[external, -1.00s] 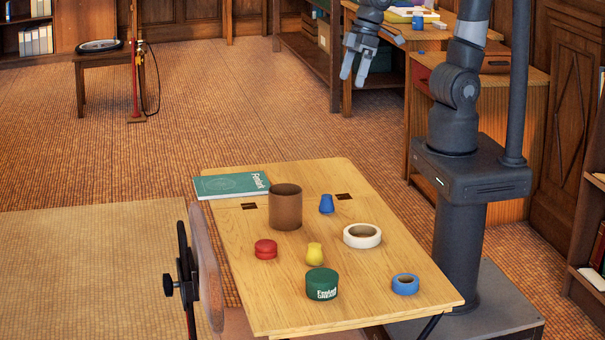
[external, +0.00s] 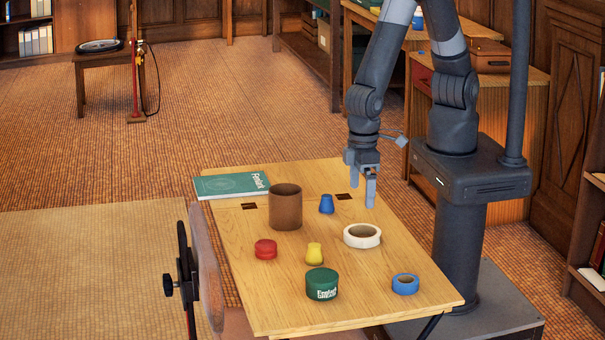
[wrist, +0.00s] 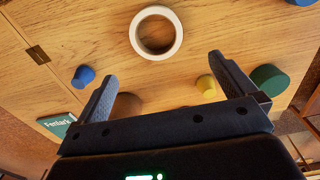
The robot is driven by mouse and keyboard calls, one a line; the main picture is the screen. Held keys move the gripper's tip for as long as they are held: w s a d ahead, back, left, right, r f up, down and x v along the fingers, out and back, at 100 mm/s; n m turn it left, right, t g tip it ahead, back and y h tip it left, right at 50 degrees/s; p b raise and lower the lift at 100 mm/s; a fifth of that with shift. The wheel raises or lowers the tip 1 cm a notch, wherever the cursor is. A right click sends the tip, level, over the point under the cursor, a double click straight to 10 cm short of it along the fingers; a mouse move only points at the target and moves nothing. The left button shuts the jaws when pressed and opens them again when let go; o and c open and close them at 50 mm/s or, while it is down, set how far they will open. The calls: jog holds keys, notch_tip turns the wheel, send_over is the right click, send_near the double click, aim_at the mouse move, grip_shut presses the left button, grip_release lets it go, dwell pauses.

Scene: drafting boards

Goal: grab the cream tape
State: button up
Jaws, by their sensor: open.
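The cream tape (external: 349,241) is a pale roll lying flat on the wooden table, right of centre in the external view. In the wrist view the cream tape (wrist: 134,32) sits at the top middle, beyond the fingertips, with bare wood showing through its hole. My gripper (external: 361,198) points down above the table, just behind the tape and apart from it. In the wrist view my gripper's (wrist: 163,68) two fingers are spread wide with nothing between them.
On the table (external: 290,318) stand a brown cup (external: 286,210), a blue piece (external: 326,205), a yellow piece (external: 314,254), a red piece (external: 266,249), a green tin (external: 321,284) and a blue tape roll (external: 405,284). A green book (external: 231,185) lies at the far left corner.

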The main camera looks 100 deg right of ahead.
send_over(361, 232)
jog(key=f, duration=0.5)
jog(key=shift+w+a+f, duration=0.1)
jog(key=shift+a+f, duration=0.1)
jog(key=shift+f, duration=0.15)
jog(key=shift+d+f, duration=0.15)
jog(key=shift+f, duration=1.2)
jog(key=shift+d+f, duration=0.15)
jog(key=shift+f, duration=1.15)
jog(key=shift+c, duration=0.4)
jog(key=c, duration=0.8)
jog(key=shift+r, duration=0.1)
jog(key=shift+c, duration=0.2)
